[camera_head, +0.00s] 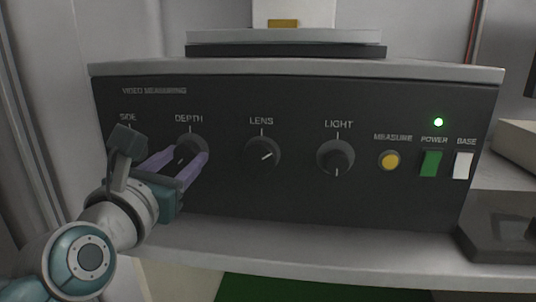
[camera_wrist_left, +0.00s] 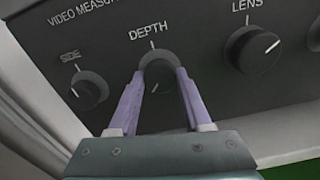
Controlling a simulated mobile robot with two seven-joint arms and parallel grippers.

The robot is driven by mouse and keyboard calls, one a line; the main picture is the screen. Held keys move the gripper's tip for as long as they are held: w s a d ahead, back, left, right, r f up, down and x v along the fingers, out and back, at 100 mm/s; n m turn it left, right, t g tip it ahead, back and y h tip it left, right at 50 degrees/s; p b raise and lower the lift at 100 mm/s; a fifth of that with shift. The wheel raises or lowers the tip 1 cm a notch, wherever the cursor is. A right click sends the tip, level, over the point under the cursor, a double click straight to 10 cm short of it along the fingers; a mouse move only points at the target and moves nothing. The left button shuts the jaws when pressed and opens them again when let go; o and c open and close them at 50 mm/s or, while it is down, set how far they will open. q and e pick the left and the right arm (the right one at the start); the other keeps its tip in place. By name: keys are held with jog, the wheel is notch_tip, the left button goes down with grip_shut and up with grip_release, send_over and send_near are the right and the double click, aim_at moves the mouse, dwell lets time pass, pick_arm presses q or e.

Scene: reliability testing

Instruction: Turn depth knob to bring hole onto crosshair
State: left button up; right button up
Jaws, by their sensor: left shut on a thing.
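The depth knob (camera_head: 190,146) is a dark round knob under the DEPTH label on the black front panel (camera_head: 290,195). My left gripper (camera_head: 183,156) has its purple fingers shut on the sides of this knob. In the left wrist view the depth knob (camera_wrist_left: 158,70) sits between the two fingertips, its white mark pointing down and slightly left. My right gripper is in neither view. No hole or crosshair shows in either view.
On the panel are a side knob (camera_wrist_left: 88,90), a lens knob (camera_head: 263,153), a light knob (camera_head: 336,158), a yellow measure button (camera_head: 389,160), a green power switch (camera_head: 431,163) and a white base switch (camera_head: 463,165). A green light (camera_head: 438,122) glows above the power switch.

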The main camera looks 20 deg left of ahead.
pick_arm(q)
grip_shut()
